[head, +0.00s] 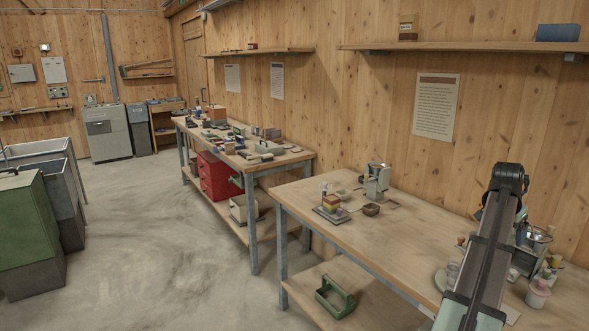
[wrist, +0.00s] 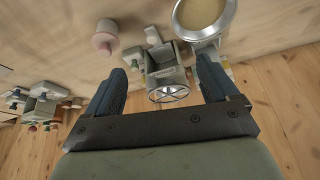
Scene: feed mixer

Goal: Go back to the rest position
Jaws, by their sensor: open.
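My gripper (wrist: 160,68) is open in the wrist view, one dark blue finger on each side and no object held. Between and beyond its fingers is a grey machine (wrist: 165,73) with a spoked wheel facing the camera. A metal bowl (wrist: 205,14) with tan contents is beside the machine, at the top edge. I cannot tell whether the fingers touch the machine. In the head view my arm stands at the right and partly hides a metal pot-like device (head: 533,243) on the near bench (head: 375,235). My fingers cannot be made out there.
A pink-topped jar (wrist: 104,38) stands left of the machine in the wrist view. The head view shows a pink container (head: 538,293) right of my arm. A small machine (head: 376,180), a stacked block (head: 331,204) and a bowl (head: 371,210) stand farther left, with bare benchtop between.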

